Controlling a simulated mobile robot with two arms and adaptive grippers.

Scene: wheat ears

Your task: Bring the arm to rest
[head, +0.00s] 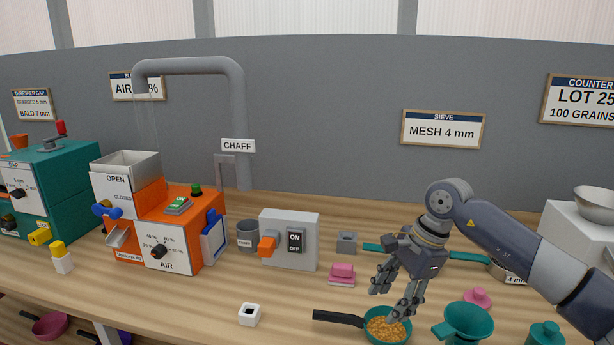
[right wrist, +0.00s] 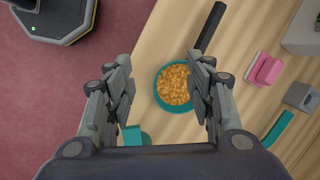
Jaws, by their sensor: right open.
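My right gripper (head: 396,298) is open and empty. In the head view it hangs pointing down, over or just behind a teal pan (head: 375,341) with a black handle, which holds golden grains. In the right wrist view the pan (right wrist: 159,85) shows between and below the open fingers of the gripper (right wrist: 160,85). I cannot tell from these views whether a finger touches the pan. My right arm comes in from the right side of the head view. My left gripper is not in view.
A teal funnel (head: 464,322), a teal jar (head: 546,335) and a pink knob-topped piece (head: 477,298) stand right of the pan. An orange machine (head: 190,235) is further left.

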